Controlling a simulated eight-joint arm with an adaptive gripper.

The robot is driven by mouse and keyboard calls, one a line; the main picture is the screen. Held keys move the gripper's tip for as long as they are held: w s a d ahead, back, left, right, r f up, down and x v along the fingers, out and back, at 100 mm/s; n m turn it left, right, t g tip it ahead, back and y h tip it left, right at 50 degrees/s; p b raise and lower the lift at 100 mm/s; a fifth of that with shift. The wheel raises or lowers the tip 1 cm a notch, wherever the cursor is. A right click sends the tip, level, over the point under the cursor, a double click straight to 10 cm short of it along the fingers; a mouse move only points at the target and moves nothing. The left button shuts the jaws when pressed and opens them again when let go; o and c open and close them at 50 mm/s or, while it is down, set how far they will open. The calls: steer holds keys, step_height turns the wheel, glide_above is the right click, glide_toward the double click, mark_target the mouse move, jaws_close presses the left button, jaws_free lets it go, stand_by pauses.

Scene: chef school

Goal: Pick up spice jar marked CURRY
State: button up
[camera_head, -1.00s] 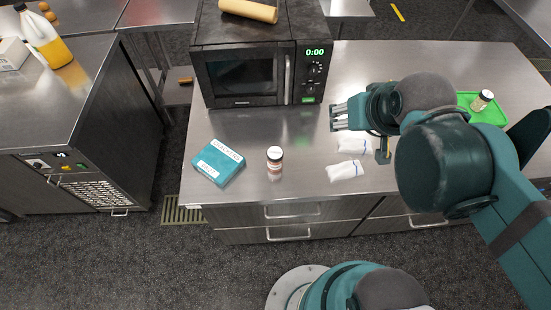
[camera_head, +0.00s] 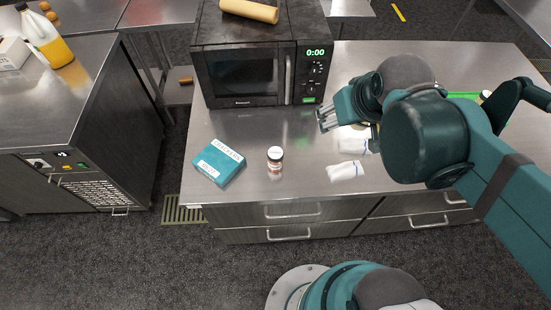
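A small spice jar (camera_head: 275,158) with a white lid stands upright on the steel counter (camera_head: 255,125), in front of the microwave. Its label is too small to read. A second jar (camera_head: 486,95) shows partly on the green tray (camera_head: 462,96) at the right, mostly hidden behind my arm. Which of them is marked CURRY I cannot tell. My gripper (camera_head: 325,117) is above the counter, to the right of and farther back than the first jar, and apart from it. Its fingers point left, and their opening is too small to judge.
A teal box (camera_head: 218,162) lies left of the first jar. Two white cloth-like packets (camera_head: 346,171) lie right of it, one partly covered by my arm. A black microwave (camera_head: 243,75) with a rolling pin (camera_head: 249,11) on top stands behind.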

steer(key=w+a+f+n+g, duration=0.3)
steer(key=w+a+f+n, duration=0.1)
steer(key=a+f+n, duration=0.3)
steer(key=n+g+p, duration=0.1)
steer(key=n+g, duration=0.2)
glide_above(276, 153)
steer(key=f, duration=0.7)
steer(key=shift+w+d+f, duration=0.15)
steer(key=shift+w+f, duration=0.05)
steer(key=shift+f, duration=0.05)
steer(key=shift+a+f+n, duration=0.2)
steer(key=shift+f+n, duration=0.1)
steer(key=shift+f, duration=0.05)
steer(key=shift+f, duration=0.15)
steer(key=shift+s+f, duration=0.1)
steer(key=shift+f, duration=1.05)
steer(key=shift+f, duration=0.15)
steer(key=shift+f, duration=2.45)
steer(key=shift+c, duration=0.2)
